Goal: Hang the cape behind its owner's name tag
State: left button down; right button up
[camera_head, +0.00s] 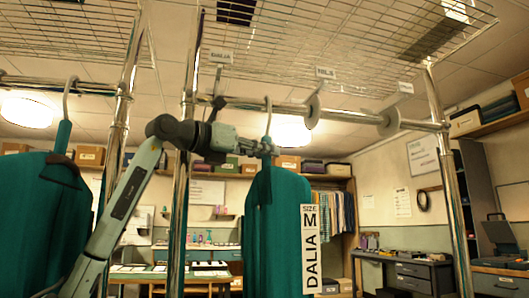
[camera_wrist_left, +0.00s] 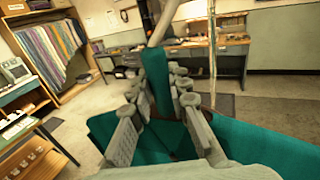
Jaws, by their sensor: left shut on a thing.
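A teal cape (camera_head: 270,225) with a white label reading SIZE M DALIA (camera_head: 313,248) hangs upright from a metal hook. The hook top meets the rail (camera_head: 345,113) in the picture, between the left upright and the first round divider (camera_head: 313,110); I cannot tell whether it rests on it. My left gripper (camera_head: 264,148) is shut on the cape's teal neck just below the hook. The neck also shows between the fingers in the left wrist view (camera_wrist_left: 155,75). The DALIA name tag (camera_head: 221,55) is above, left of the hook. My right gripper is not in view.
A tag reading NILS (camera_head: 325,72) and a third tag (camera_head: 405,87) follow to the right. A second divider (camera_head: 388,122) sits on the rail. Chrome uprights (camera_head: 455,190) flank the rail. Another teal garment (camera_head: 45,220) hangs at the left. A wire shelf (camera_head: 350,30) is overhead.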

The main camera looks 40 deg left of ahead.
pick_arm(q)
jog(key=c, duration=1.4)
grip_release()
jog(key=shift+o, duration=0.3)
jog(key=o, duration=0.6)
jog(key=shift+s, duration=0.15)
